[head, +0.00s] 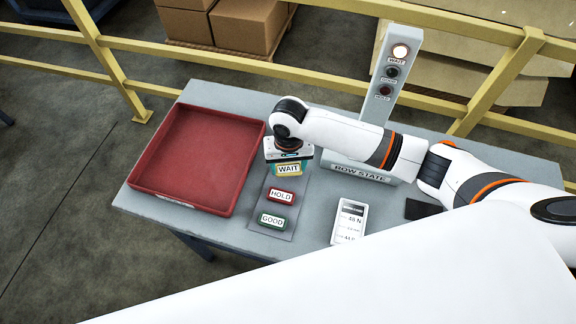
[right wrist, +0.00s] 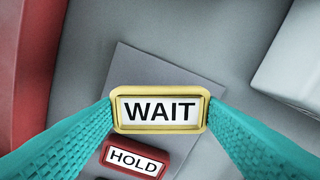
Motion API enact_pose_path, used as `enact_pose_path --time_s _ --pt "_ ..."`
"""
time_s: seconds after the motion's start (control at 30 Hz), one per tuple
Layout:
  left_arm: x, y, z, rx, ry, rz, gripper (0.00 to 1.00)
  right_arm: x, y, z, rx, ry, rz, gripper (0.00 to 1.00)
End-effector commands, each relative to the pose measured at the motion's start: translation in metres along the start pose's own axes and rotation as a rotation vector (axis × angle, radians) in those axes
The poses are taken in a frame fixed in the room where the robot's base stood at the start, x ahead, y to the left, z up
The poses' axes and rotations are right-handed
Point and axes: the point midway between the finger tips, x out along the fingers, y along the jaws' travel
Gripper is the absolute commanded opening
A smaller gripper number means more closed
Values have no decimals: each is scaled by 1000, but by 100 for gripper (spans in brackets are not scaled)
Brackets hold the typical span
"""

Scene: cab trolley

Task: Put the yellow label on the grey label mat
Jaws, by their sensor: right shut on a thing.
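The yellow label (head: 288,169) reads WAIT. My right gripper (head: 289,160) is shut on it, and in the right wrist view the teal fingers press both ends of the yellow label (right wrist: 160,108). The label is over the far end of the grey label mat (head: 258,213), which also shows in the right wrist view (right wrist: 135,75). I cannot tell whether the label touches the mat. The red HOLD label (head: 281,196) and the green GOOD label (head: 272,221) lie on the mat nearer to me. My left gripper is not in view.
A red tray (head: 246,152) stands left of the mat. A signal post (head: 403,75) with its WAIT lamp lit rises from a ROW STATE base (head: 358,172) at the right. A white display card (head: 349,222) lies right of the mat. Yellow rails (head: 240,52) run behind the table.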

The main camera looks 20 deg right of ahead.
Motion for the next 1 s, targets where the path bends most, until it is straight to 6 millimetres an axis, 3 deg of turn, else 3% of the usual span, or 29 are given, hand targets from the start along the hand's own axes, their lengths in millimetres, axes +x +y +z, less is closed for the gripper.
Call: enact_pose_path --time_s 0.13,0.5,0.53,0.63,1.0 --pt "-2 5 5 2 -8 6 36 15 0 0 0 -1 -1 41" --pt "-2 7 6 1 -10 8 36 19 0 0 0 -1 0 41" --pt "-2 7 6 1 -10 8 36 19 0 0 -1 -2 0 67" --pt "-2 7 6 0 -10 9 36 19 0 0 -1 -2 0 84" --pt "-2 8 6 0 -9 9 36 14 0 1 0 -3 1 84"
